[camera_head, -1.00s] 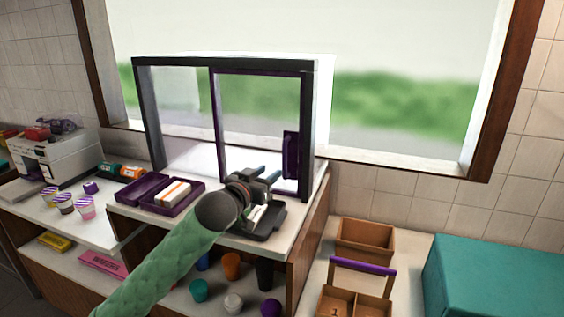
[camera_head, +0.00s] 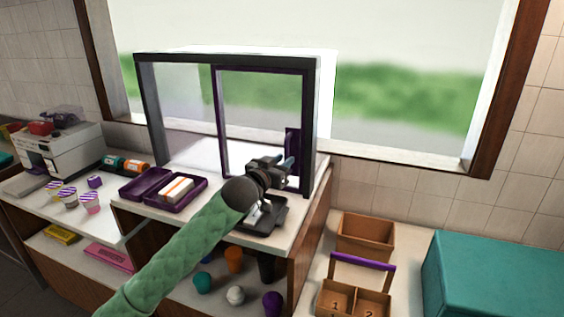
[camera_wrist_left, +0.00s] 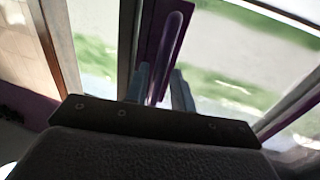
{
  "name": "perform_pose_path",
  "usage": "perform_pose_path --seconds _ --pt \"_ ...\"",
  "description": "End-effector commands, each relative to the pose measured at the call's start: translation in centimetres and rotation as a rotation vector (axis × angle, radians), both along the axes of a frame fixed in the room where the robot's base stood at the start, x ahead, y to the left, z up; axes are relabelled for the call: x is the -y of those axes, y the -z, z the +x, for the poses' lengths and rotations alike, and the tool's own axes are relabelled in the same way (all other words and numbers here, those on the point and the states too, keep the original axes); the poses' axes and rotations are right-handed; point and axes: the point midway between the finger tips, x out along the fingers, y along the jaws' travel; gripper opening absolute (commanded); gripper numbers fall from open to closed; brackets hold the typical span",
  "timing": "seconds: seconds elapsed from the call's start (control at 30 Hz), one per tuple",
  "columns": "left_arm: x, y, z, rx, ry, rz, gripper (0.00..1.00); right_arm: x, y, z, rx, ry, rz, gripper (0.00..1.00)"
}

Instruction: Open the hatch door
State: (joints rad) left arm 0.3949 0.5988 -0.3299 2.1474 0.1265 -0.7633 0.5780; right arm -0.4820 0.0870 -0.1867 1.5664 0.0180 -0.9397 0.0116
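The hatch door (camera_head: 221,130) is a clear panel in a dark purple frame, set in the right half of a dark-framed window box. Its upright purple handle (camera_head: 291,145) is near the right edge, and it fills the upper middle of the left wrist view (camera_wrist_left: 170,45). My left gripper (camera_head: 285,166) is in front of the handle's lower part. In the left wrist view its two fingers (camera_wrist_left: 160,88) are apart, with the handle between them; whether they touch it is unclear. My right gripper is not in view.
A purple open case (camera_head: 194,203) with a white and orange block lies left of my arm. A dark device (camera_head: 270,221) sits below the gripper. Wooden boxes (camera_head: 365,238) and a teal box (camera_head: 490,270) are at right. A white machine (camera_head: 62,150) and small cups are at left.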

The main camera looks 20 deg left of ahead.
Motion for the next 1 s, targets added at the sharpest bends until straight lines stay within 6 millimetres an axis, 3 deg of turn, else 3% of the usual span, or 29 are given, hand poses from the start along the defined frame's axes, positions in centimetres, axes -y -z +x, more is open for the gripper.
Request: perform_pose_path --seconds 0.03,0.1,0.13,0.37,0.67,0.93,0.97,1.0 --pt "0.0 0.0 0.0 0.000 0.000 0.000 0.14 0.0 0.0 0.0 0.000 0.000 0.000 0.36" --pt "0.0 0.0 0.0 0.000 0.000 0.000 0.01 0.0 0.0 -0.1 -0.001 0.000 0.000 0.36" --pt "0.0 0.0 0.0 0.000 0.000 0.000 0.00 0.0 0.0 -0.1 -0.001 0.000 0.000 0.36" --pt "-0.3 0.0 0.0 -0.001 -0.001 0.000 0.00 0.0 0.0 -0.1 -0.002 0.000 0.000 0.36" --pt "-4.2 0.0 0.2 -0.001 -0.001 0.000 0.00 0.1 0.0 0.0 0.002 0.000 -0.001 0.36" --pt "-4.3 0.0 0.2 0.001 0.001 -0.001 0.00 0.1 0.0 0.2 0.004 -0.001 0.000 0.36" --pt "-4.3 0.0 0.2 0.001 0.001 -0.001 0.18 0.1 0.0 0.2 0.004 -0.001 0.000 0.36" --pt "-4.3 0.0 0.2 0.001 0.000 -0.001 0.26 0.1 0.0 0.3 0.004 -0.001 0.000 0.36"
